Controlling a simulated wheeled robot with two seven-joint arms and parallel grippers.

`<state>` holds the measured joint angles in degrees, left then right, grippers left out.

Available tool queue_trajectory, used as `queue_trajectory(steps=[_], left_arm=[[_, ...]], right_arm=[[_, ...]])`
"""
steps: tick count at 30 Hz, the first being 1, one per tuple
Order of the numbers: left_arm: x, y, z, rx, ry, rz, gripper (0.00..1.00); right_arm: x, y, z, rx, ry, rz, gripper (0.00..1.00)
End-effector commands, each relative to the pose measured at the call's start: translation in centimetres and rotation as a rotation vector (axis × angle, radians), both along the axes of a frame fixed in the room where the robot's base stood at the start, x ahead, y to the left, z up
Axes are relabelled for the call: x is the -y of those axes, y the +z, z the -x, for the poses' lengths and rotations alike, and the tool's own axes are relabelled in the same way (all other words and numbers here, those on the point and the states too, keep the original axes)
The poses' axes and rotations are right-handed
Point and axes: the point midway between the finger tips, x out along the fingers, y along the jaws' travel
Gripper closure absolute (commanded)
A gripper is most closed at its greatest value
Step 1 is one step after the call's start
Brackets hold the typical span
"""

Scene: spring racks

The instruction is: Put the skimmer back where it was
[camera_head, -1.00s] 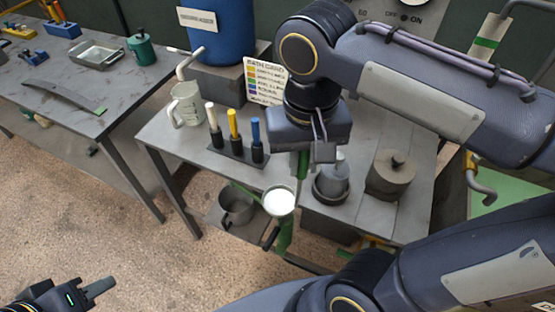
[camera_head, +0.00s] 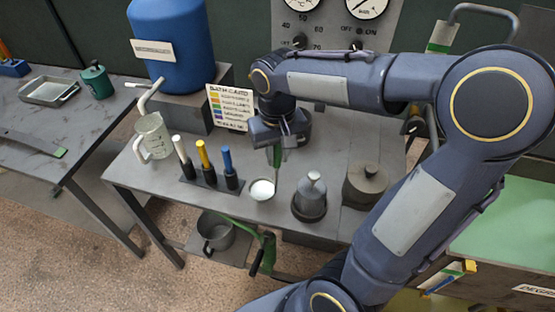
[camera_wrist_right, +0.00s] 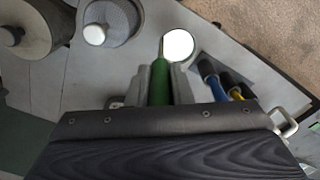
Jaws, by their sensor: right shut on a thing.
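The skimmer has a green handle (camera_head: 277,155) and a round white head (camera_head: 262,190). My right gripper (camera_head: 283,146) is shut on the green handle, with the head hanging low over the grey table (camera_head: 335,160). Whether the head touches the tabletop I cannot tell. In the right wrist view the green handle (camera_wrist_right: 160,85) lies between the two fingers, and the white head (camera_wrist_right: 178,45) shows beyond them. My left gripper is out of view.
A rack with white, yellow and blue handles (camera_head: 204,155) stands left of the skimmer. A lidded pot (camera_head: 311,190) and a round weight-like block (camera_head: 366,182) stand right. A clear jug (camera_head: 153,137), blue drum (camera_head: 182,45) and colour chart sign (camera_head: 229,108) are behind.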

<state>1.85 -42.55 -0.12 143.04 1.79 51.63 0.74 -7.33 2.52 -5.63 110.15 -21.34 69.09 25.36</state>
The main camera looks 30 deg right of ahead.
Motion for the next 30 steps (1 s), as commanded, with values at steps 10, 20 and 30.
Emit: queue_trajectory(steps=[10, 20, 30], left_arm=[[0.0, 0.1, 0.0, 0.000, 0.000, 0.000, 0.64], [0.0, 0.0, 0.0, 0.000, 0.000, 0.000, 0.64], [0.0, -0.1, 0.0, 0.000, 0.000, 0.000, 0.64]], right_arm=[[0.6, -3.9, -0.6, -0.001, 0.000, 0.000, 1.00], [0.6, -4.2, -0.7, 0.001, 0.000, -0.001, 1.00], [0.6, -4.4, -0.6, 0.000, 0.000, 0.000, 0.59]])
